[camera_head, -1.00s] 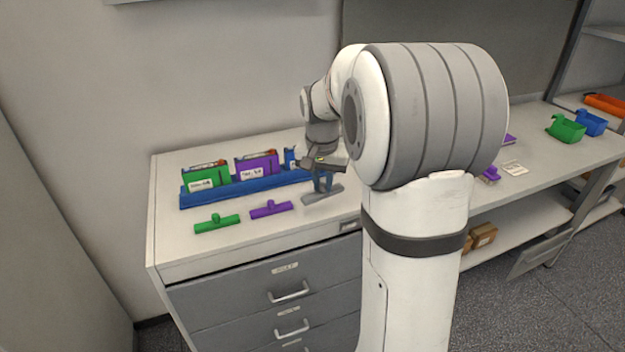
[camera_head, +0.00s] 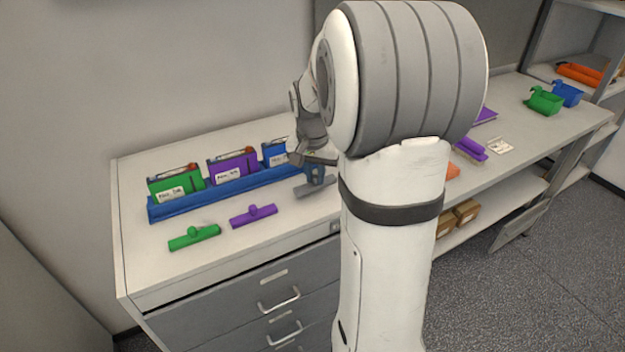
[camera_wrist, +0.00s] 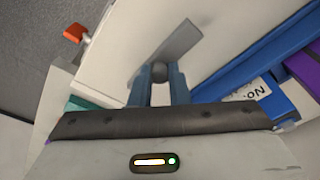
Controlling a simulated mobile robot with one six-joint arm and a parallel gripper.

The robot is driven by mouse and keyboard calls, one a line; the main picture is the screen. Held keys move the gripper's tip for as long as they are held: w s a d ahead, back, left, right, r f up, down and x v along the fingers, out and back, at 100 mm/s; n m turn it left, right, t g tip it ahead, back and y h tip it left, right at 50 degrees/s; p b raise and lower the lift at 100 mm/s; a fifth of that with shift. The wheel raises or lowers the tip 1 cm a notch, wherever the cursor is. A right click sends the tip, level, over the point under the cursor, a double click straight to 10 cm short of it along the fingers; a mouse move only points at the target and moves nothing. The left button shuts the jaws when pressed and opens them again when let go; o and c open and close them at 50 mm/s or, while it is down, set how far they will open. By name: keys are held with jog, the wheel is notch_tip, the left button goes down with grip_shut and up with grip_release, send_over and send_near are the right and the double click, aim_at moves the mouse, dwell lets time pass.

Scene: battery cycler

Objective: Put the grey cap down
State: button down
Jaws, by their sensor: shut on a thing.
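The grey cap (camera_head: 316,188) is a flat bar with a round knob. It is at the right end of the row of caps on the bench top. My gripper (camera_head: 315,176) is above it, with its blue fingers pointing down. In the wrist view my gripper (camera_wrist: 159,77) is shut on the knob of the grey cap (camera_wrist: 172,50). The bar lies level on or very close to the bench top; I cannot tell whether it touches. My arm hides part of the bench to the right.
A purple cap (camera_head: 253,215) and a green cap (camera_head: 194,237) lie to the left. Behind them, a blue rack (camera_head: 225,191) holds a green (camera_head: 172,189), a purple (camera_head: 232,167) and a blue module (camera_head: 275,152). The front strip of bench is clear.

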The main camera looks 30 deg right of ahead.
jog(key=shift+f, duration=1.05)
jog(key=shift+f, duration=0.2)
jog(key=c, duration=1.4)
grip_release()
jog(key=shift+r, duration=0.15)
notch_tip(320, 180, up, 12)
jog(key=s+a, duration=0.1)
jog(key=s+a+f+n, duration=0.2)
jog(key=s+a+n, duration=0.1)
jog(key=s, duration=0.3)
jog(key=s+a+f+n+t, duration=0.1)
jog(key=s+a+f+n, duration=0.1)
jog(key=s+a, duration=0.4)
jog(key=s+a+f+n+y, duration=0.1)
jog(key=s+a+f+n, duration=0.1)
jog(key=s, duration=0.4)
jog(key=shift+a+f+n+t, duration=0.2)
jog(key=shift+a+n+t, duration=0.1)
jog(key=shift+a+n, duration=0.7)
